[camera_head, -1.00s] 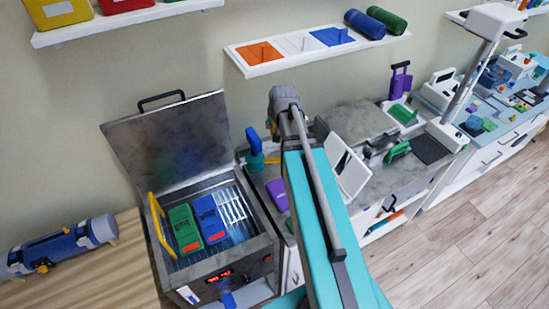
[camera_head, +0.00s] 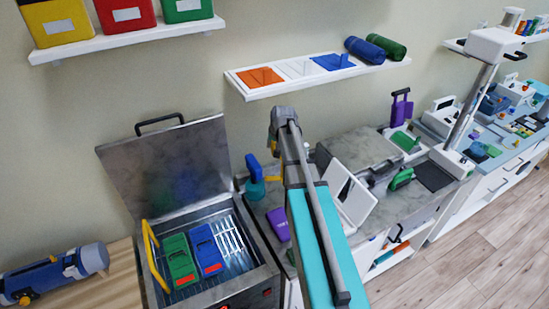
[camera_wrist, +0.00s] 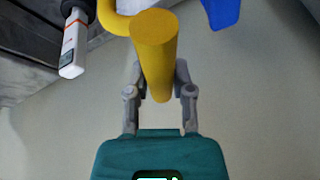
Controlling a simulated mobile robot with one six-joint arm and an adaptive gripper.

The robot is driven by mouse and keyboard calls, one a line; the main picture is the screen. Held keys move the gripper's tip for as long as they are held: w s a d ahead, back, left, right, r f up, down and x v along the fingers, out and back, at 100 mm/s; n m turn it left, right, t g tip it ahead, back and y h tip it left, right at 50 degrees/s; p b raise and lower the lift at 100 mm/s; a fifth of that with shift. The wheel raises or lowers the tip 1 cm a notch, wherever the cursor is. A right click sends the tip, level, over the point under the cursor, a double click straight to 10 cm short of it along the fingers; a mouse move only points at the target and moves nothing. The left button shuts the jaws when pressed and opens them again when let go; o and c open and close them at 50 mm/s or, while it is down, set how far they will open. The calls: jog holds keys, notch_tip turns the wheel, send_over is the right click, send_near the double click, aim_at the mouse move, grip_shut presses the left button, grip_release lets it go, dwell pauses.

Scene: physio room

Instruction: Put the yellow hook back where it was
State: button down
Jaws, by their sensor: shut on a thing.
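The yellow hook (camera_wrist: 157,50) shows large in the wrist view, a thick yellow rod with a curved part behind it at the top. My gripper (camera_wrist: 160,82) is shut on its rod, one grey finger on each side. In the head view my arm hides most of the gripper and the held hook. A similar yellow hooked bar (camera_head: 154,258) stands at the left inner side of the open metal tank (camera_head: 262,277). A green pack (camera_head: 180,258) and a blue pack (camera_head: 206,247) lie beside it on the rack.
The tank's lid (camera_head: 170,165) stands raised. A blue-topped bottle (camera_head: 254,175) and a purple item (camera_head: 279,224) are beside my arm. A wall shelf (camera_head: 300,80) has orange, white and blue panels with pegs. A white device (camera_wrist: 73,45) shows in the wrist view.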

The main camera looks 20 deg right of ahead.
jog(key=shift+w+d+f+b, duration=0.25)
jog(key=shift+w+f+b, duration=0.25)
jog(key=shift+f, duration=0.15)
jog(key=shift+w+d+f+b, duration=0.2)
jog(key=shift+w+f+b, duration=0.2)
jog(key=shift+f+b, duration=0.15)
jog(key=shift+w+d+f+b, duration=0.25)
jog(key=shift+w+f+b, duration=0.2)
jog(key=shift+f, duration=0.25)
jog(key=shift+s+b+x, duration=0.2)
jog(key=shift+b+x, duration=0.8)
jog(key=shift+s+b+x, duration=0.2)
jog(key=shift+b+x, duration=0.8)
jog(key=shift+d+f, duration=0.15)
jog(key=shift+f, duration=0.15)
jog(key=shift+c, duration=2.4)
grip_release()
jog(key=shift+r, duration=0.25)
